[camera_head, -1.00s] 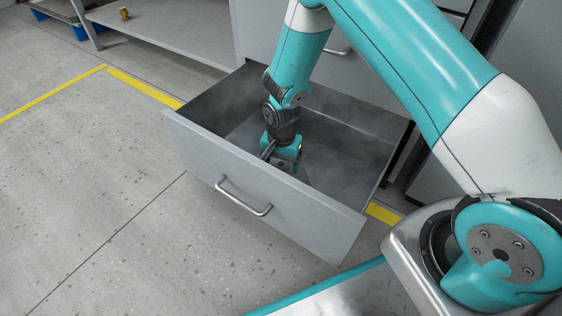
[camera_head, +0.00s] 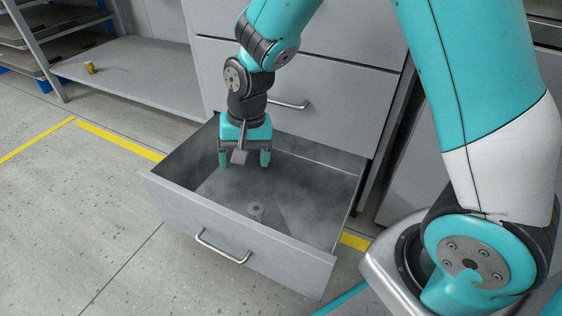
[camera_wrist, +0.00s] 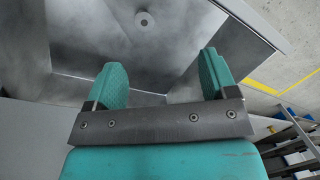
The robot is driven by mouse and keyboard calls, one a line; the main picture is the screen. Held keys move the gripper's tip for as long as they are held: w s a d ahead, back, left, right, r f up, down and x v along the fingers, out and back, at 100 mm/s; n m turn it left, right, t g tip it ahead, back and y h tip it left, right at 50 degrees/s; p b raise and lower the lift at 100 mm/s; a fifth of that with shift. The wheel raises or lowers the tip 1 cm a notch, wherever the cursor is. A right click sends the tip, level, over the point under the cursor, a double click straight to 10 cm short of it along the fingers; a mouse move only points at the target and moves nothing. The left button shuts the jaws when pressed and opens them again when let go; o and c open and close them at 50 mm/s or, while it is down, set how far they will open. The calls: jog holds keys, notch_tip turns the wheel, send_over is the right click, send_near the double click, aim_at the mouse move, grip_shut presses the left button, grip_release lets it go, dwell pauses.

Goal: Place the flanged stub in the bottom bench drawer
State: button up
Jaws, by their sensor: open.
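The flanged stub (camera_head: 256,210) is a small grey round piece on the floor of the open bottom drawer (camera_head: 215,238), near its front wall. In the wrist view the stub (camera_wrist: 143,19) shows as a small disc with a dark centre, at the top middle, beyond the fingertips. My gripper (camera_head: 245,162) is open and empty above the back left part of the drawer, apart from the stub. Its two teal fingers (camera_wrist: 162,80) are spread wide in the wrist view.
Closed drawer fronts of the grey bench (camera_head: 320,100) stand behind and above the open drawer. A metal shelf (camera_head: 140,75) at the left holds a small yellow cylinder (camera_head: 90,68). Yellow floor lines (camera_head: 115,140) cross the open floor at the left.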

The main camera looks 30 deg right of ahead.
jog(key=s+a+r+n+y, duration=0.1)
jog(key=s+r+n+y, duration=0.1)
jog(key=s+r+n, duration=0.9)
jog(key=s+r, duration=0.4)
jog(key=s, duration=0.4)
jog(key=shift+s+a+r, duration=0.2)
jog(key=shift+s+r, duration=0.15)
jog(key=shift+r, duration=0.05)
